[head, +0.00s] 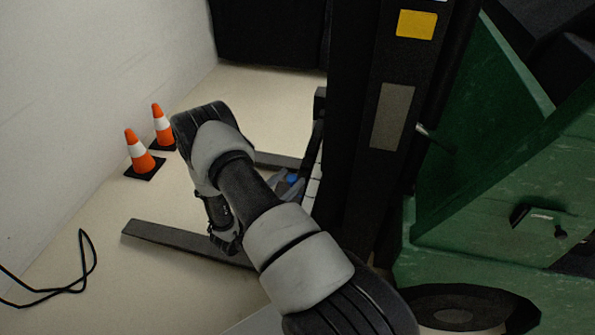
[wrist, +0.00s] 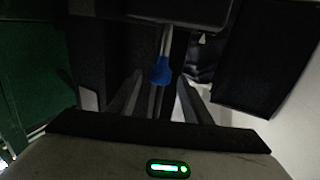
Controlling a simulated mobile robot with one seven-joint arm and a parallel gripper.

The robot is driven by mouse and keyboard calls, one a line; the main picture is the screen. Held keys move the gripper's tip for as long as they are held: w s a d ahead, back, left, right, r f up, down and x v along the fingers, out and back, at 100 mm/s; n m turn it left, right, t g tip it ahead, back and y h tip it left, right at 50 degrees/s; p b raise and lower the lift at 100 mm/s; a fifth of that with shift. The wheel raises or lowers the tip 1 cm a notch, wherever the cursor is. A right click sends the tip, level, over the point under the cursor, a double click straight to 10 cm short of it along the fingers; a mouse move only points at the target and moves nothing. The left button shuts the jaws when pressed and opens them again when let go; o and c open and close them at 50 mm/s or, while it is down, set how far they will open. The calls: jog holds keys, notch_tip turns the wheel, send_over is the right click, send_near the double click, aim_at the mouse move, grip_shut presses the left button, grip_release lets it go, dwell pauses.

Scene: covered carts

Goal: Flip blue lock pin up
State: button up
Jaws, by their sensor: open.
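The blue lock pin (wrist: 160,72) shows in the wrist view as a blue knob at the lower end of a thin pale rod, below a dark horizontal block. My gripper (wrist: 160,90) is open, with one finger on each side of the knob as seen from the wrist. I cannot tell how far the fingertips are from it, and no contact shows. In the head view a small blue spot (head: 292,179), likely the pin, shows beside the dark mast, just past my arm. My arm hides most of that area and most of my gripper there.
A dark mast (head: 392,120) with yellow and grey labels stands right of my arm. A green machine body (head: 490,205) fills the right. Two dark forks (head: 165,236) lie low over the floor. Two orange cones (head: 140,152) and a black cable (head: 85,265) are at left.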

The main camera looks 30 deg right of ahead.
jog(key=p+v, duration=0.1)
jog(key=v, duration=1)
jog(key=shift+a, duration=0.3)
jog(key=shift+s, duration=0.1)
